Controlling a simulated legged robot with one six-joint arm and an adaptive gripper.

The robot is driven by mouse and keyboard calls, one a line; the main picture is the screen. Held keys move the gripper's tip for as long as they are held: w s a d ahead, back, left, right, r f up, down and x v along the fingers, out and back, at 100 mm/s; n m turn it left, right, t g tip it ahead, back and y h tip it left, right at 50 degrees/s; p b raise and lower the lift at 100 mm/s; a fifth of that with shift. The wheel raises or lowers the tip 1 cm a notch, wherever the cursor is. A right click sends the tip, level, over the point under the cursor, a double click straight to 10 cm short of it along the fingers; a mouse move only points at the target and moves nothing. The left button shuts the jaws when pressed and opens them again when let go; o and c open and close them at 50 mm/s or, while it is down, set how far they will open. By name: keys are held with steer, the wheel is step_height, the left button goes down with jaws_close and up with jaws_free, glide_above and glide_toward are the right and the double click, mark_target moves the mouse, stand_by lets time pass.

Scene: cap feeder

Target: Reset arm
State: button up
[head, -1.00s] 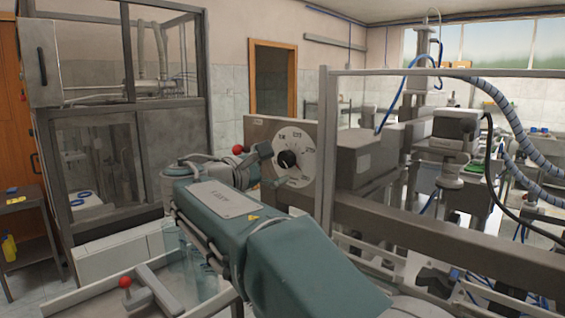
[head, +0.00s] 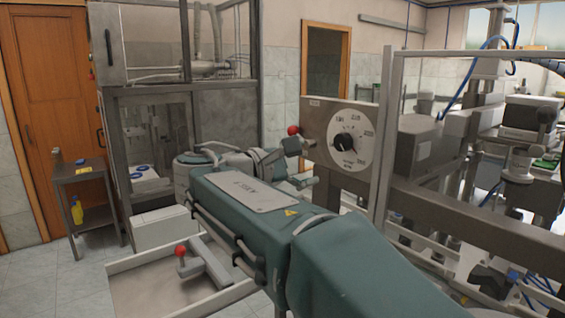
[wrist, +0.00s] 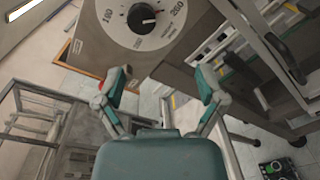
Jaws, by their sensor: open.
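My arm reaches forward through the middle of the head view, with its teal forearm in front. My gripper (wrist: 161,84) shows in the wrist view with its two teal-padded fingers spread wide and nothing between them. A round white dial (wrist: 119,34) with a black knob (wrist: 141,17) lies beyond the fingertips. In the head view the same dial (head: 361,154) sits on a grey panel (head: 318,122), to the right of my wrist. The forearm and wrist partly hide my gripper there, and I cannot tell its exact distance from the panel.
A red ball handle (head: 293,130) stands at the panel's left edge, close to my wrist. Another red-knobbed lever (head: 180,251) rises from a tray (head: 140,292) at lower left. A metal-framed cabinet (head: 108,150) stands behind. Open floor (head: 60,280) lies at left.

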steer(key=s+d+f+m+g+y, duration=0.45)
steer(key=s+d+f+y, duration=0.25)
steer(key=s+d+f, duration=0.6)
steer(key=s+a+f+m+y, duration=0.2)
steer(key=s+f+m+y, duration=0.1)
steer(key=s+f+m, duration=0.2)
steer(key=s+a+f+m+y, duration=0.2)
steer(key=s+f+m+y, duration=0.2)
steer(key=s+f, duration=0.3)
steer(key=shift+s+a+f+m, duration=0.2)
steer(key=shift+a+f+m, duration=0.05)
steer(key=shift+f+m, duration=0.35)
steer(key=shift+t, duration=0.25)
